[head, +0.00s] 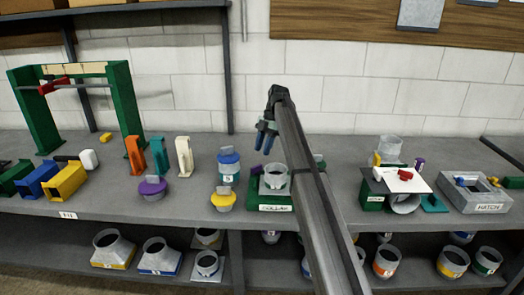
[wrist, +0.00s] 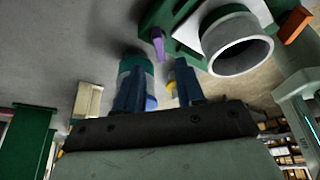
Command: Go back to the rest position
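My gripper (head: 266,136) is raised above the bench, a little left of and above the collar station. Its two blue fingers point down in the head view. In the wrist view my gripper (wrist: 159,90) shows its fingers apart, with nothing held between them. The collar station (head: 269,208) has a grey round collar (head: 274,178) on its green base. A wide grey ring on a green base (wrist: 240,42) shows in the wrist view, beyond the fingers. My arm hides part of the bench right of the collar station.
A blue-lidded canister (head: 229,168) and yellow-lidded pot (head: 223,201) stand left of the collar station. A green frame (head: 122,97) stands far left. A hatch box (head: 483,196) and a white plate (head: 402,180) are at right. The air around my gripper looks clear.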

